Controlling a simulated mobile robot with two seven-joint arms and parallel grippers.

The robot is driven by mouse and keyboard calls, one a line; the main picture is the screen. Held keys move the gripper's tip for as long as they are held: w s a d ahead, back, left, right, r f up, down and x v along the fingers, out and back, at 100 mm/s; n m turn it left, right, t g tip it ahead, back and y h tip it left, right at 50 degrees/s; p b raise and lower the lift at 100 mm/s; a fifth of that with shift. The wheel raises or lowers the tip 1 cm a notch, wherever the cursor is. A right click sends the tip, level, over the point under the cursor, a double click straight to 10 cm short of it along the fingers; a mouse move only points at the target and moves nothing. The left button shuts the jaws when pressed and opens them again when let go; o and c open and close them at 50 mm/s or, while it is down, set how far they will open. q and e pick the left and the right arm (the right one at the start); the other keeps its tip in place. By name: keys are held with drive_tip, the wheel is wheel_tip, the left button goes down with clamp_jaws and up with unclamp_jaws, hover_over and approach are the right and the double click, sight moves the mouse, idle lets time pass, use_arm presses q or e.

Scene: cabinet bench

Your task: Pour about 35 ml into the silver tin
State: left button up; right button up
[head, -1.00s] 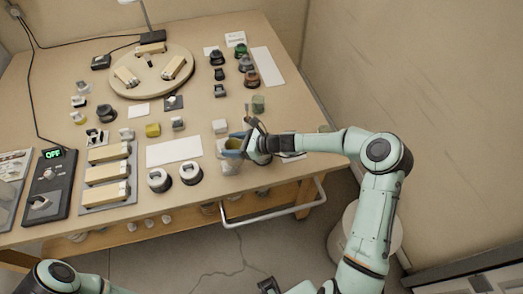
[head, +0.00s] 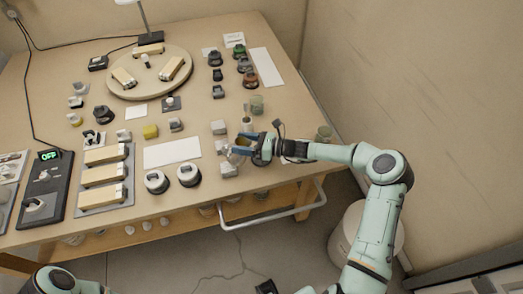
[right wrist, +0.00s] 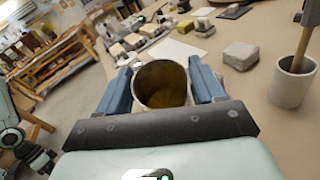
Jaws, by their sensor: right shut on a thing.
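My right gripper (head: 243,147) has its blue fingers shut on a round, open-topped cup with a grey rim at the right side of the bench. In the right wrist view the held cup (right wrist: 162,85) sits between both fingers, mouth toward the camera, its inside yellow-brown; I cannot tell how much liquid it holds. No stream shows. I cannot pick out the silver tin for certain; two round, pale-topped, dark-sided pieces (head: 189,174) stand at the front edge. My left gripper does not show clearly in either view.
A white cup with a wooden stick (right wrist: 293,80) and a grey block (right wrist: 240,55) stand close to the held cup. Greenish glasses (head: 257,104) stand behind and to the right. A white sheet (head: 172,153) lies bare left of the gripper. The front has a metal rail (head: 270,217).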

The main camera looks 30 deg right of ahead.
drive_tip(key=shift+d+f+t, duration=0.2)
drive_tip(key=shift+d+t, duration=0.1)
drive_tip(key=shift+d, duration=0.1)
drive_tip(key=d+m+y+b, duration=0.1)
drive_tip(key=d+r+m+t+b, duration=0.1)
drive_tip(key=shift+s+d+r+y+b, duration=0.1)
drive_tip(key=shift+s+d+y+b, duration=0.1)
drive_tip(key=shift+y+b, duration=0.2)
drive_tip(key=shift+d+f+m+t+b, duration=0.2)
drive_tip(key=shift+d+m+t+b, duration=0.15)
drive_tip(key=shift+t+b, duration=0.55)
use_arm(q)
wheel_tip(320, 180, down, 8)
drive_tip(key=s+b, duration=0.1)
drive_tip(key=b, duration=0.2)
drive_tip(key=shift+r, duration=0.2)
use_arm(e)
drive_tip(key=shift+s+d+r+m+t+y, duration=0.1)
drive_tip(key=shift+d+r+m+t+y, duration=0.1)
drive_tip(key=shift+r+m+t+y, duration=0.3)
drive_tip(key=shift+d+r+m+t+y, duration=0.2)
drive_tip(key=shift+r+m+t, duration=0.3)
drive_tip(key=shift+r+m, duration=0.25)
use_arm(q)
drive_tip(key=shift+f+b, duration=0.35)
use_arm(e)
drive_tip(key=shift+m+t, duration=0.3)
